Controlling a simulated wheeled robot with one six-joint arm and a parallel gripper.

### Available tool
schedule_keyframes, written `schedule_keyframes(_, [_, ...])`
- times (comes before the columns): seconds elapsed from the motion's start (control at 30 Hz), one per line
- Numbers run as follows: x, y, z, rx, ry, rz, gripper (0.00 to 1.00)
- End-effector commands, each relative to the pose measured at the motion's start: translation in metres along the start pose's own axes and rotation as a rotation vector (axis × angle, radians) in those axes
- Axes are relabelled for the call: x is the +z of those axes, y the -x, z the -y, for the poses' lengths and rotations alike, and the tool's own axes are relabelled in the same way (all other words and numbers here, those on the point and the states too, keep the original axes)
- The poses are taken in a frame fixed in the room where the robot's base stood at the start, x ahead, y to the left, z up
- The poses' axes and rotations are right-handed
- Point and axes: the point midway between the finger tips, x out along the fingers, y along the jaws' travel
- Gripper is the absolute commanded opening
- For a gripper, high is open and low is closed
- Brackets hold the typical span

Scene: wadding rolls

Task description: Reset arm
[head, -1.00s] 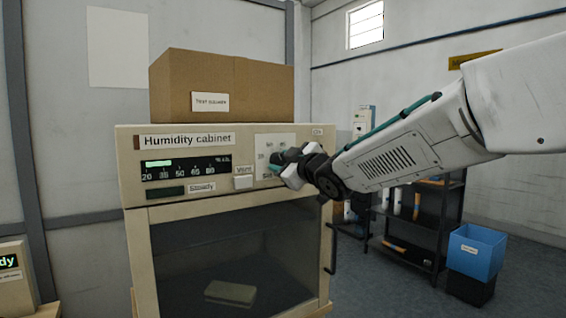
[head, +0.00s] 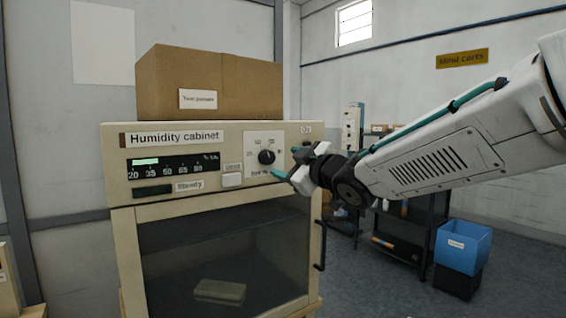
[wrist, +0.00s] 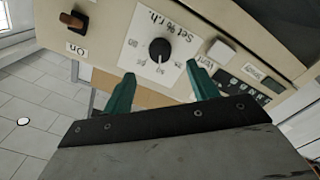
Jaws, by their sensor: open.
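My gripper (head: 287,162) is in front of the right side of the humidity cabinet's panel, just right of the black set knob (head: 267,157). In the wrist view the two teal fingers of my gripper (wrist: 160,90) are apart with nothing between them. The knob (wrist: 159,49) shows beyond the fingertips, clear of them, on its white dial plate. The humidity cabinet (head: 118,190) is beige with a display, a vent button (head: 232,180) and a closed dark glass door. My white arm reaches in from the right.
A cardboard box (head: 205,80) sits on top of the cabinet. The door handle (head: 320,245) sticks out at its right edge. An On switch (wrist: 73,20) shows in the wrist view. A dark shelf (head: 405,230) and a blue bin (head: 462,245) stand behind at right.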

Motion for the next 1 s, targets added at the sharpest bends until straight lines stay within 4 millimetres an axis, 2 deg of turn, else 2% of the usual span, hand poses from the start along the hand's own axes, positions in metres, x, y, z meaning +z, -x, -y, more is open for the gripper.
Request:
schedule_keyframes(0.27, [0.000,0.001,0.000,0.000,-0.002,0.001,0.59])
schedule_keyframes(0.37, [0.008,0.001,0.001,-0.003,-0.008,0.037,0.59])
schedule_keyframes(0.47, [0.038,0.005,0.006,-0.010,-0.048,0.167,0.59])
schedule_keyframes(0.53, [0.073,0.019,0.017,-0.021,-0.103,0.321,0.59])
schedule_keyframes(0.57, [0.087,0.030,0.021,-0.022,-0.130,0.395,0.59])
schedule_keyframes(0.67, [0.132,0.084,0.032,-0.019,-0.241,0.656,0.59])
schedule_keyframes(0.77, [0.164,0.153,0.047,-0.018,-0.364,0.905,0.59])
schedule_keyframes(0.8, [0.172,0.182,0.054,-0.021,-0.415,0.996,0.59])
schedule_keyframes(0.87, [0.181,0.226,0.067,-0.027,-0.493,1.126,0.59])
schedule_keyframes(0.9, [0.183,0.255,0.077,-0.033,-0.546,1.207,0.59])
schedule_keyframes(0.97, [0.184,0.299,0.093,-0.046,-0.627,1.321,0.59])
schedule_keyframes(1.0, [0.182,0.327,0.105,-0.057,-0.682,1.391,0.59])
